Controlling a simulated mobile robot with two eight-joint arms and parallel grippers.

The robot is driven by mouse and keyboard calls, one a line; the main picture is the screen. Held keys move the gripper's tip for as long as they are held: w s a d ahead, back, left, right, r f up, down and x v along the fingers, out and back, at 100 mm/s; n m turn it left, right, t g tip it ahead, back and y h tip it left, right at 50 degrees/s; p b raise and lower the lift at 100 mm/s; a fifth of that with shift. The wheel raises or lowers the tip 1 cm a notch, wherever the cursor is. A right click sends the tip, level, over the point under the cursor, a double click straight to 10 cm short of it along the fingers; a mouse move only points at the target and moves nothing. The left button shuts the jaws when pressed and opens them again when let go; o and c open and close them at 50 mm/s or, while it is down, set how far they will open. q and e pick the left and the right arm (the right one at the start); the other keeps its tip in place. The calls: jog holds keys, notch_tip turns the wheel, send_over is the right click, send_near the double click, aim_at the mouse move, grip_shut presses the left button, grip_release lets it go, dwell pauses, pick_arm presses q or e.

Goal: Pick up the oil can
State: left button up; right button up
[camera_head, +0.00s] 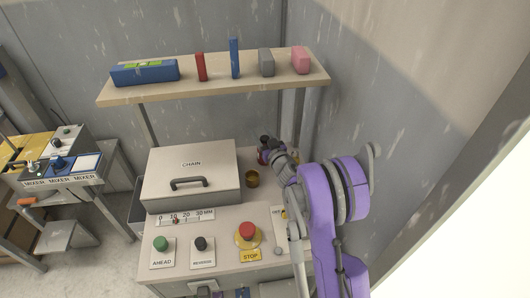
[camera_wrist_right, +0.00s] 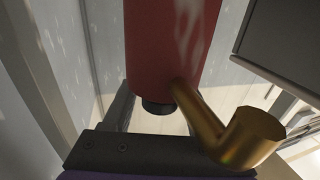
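The oil can is red with a brass-coloured spout. In the head view a small red part of it (camera_head: 262,157) shows at the back right of the bench, mostly hidden by my right gripper (camera_head: 268,149). In the right wrist view the red body (camera_wrist_right: 165,40) stands large in front of the gripper, with a dark knob at its near end and the brass spout (camera_wrist_right: 245,140) reaching toward the lower right. Dark fingers of the right gripper (camera_wrist_right: 155,118) show on both sides of the red body. Whether they press on it cannot be told. My left gripper is not in view.
A grey box marked CHAIN (camera_head: 190,165) with a handle stands just left. In front are a green button (camera_head: 160,243), a black knob (camera_head: 201,243) and a red STOP button (camera_head: 248,233). A shelf (camera_head: 215,92) with several coloured items hangs above; a wall is close right.

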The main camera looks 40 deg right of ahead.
grip_shut()
dwell(1.1)
